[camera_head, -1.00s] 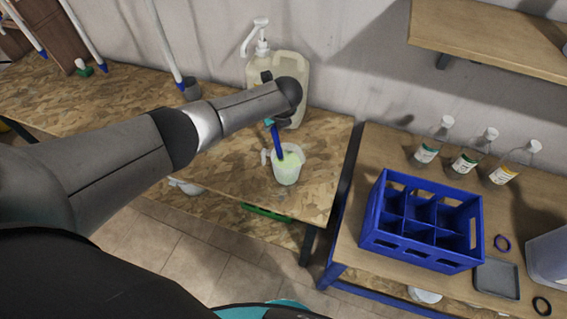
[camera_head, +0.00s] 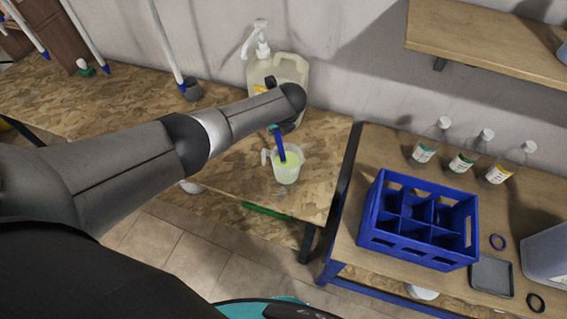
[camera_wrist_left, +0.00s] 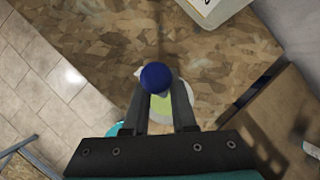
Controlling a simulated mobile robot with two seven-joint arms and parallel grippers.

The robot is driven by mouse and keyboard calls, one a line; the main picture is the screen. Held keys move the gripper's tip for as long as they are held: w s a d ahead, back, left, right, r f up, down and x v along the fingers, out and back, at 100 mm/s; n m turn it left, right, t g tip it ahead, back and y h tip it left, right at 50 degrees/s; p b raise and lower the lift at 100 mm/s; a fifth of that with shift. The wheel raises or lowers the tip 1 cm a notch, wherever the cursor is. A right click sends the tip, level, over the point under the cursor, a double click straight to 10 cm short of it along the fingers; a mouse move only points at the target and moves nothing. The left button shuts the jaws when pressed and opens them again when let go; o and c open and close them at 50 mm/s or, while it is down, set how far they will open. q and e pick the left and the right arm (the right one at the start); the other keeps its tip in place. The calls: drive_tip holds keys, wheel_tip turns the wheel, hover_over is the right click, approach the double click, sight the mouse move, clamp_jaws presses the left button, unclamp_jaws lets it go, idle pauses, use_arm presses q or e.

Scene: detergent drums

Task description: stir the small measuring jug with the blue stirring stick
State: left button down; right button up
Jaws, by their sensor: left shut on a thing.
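The small measuring jug (camera_head: 287,172) stands on the chipboard bench near its right end, whitish and translucent with yellow-green liquid inside. The blue stirring stick (camera_head: 279,146) stands in the jug, slightly tilted, its lower end in the liquid. My left gripper (camera_head: 273,126) is above the jug, mostly hidden behind my arm in the head view. In the left wrist view its two fingers (camera_wrist_left: 159,108) are shut on the stick, whose round blue top (camera_wrist_left: 156,77) shows between them. The jug (camera_wrist_left: 182,97) shows partly below the fingers. My right gripper is not in view.
A large pump canister (camera_head: 285,75) stands just behind the jug. A blue crate (camera_head: 420,222), several labelled bottles (camera_head: 463,155) and a grey tray (camera_head: 492,276) are on the right table. A gap separates the bench from this table. The bench left of the canister is partly clear.

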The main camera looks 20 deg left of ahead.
use_arm(q)
drive_tip(key=shift+w+d+f, duration=0.1)
drive_tip(key=shift+w+d, duration=0.1)
drive_tip(key=shift+w, duration=0.1)
drive_tip(key=shift+a, duration=0.1)
wheel_tip(320, 180, up, 3)
drive_tip(key=shift+r+p, duration=0.1)
drive_tip(key=shift+p, duration=0.8)
drive_tip(key=shift+r, duration=3.75)
